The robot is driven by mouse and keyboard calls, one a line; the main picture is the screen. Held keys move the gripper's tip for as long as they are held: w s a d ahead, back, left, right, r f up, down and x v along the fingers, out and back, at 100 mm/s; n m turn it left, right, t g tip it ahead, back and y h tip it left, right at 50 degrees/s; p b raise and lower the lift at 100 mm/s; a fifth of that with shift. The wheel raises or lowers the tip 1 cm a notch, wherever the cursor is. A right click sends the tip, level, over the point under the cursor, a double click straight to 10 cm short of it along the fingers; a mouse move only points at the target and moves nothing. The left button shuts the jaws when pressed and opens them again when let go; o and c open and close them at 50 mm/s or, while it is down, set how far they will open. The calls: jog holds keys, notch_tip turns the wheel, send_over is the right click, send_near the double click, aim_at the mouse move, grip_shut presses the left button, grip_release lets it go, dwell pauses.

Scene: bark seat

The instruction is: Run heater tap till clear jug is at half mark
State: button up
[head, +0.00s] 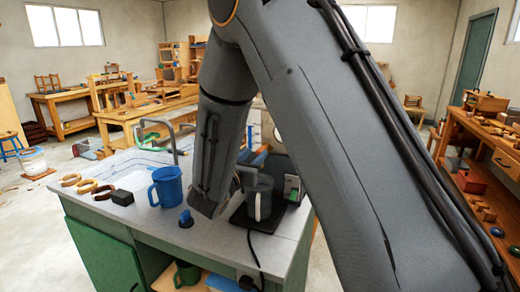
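A greyish see-through jug with a pale handle (258,203) stands upright on a black mat (240,217) at the right of the counter. Its water level and half mark cannot be made out. A dark boxy unit with a green and pale panel (293,188), perhaps part of the heater, stands just right of the jug. The heater's tap cannot be made out clearly; small blue and dark parts show above the jug. My arm comes down just left of the jug and hides much of this area. My gripper's fingertips cannot be told apart there.
On the counter (130,208) are a blue jug (166,187), a small blue object (186,218), a black block (122,198), several brown rings (87,186) and a grey curved spout (160,124). A dark cord hangs over the front edge. A green mug (187,273) sits below.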

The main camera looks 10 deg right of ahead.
aim_at(258, 152)
jog(key=shift+p+x, duration=0.75)
jog(key=shift+x, duration=1.85)
grip_shut()
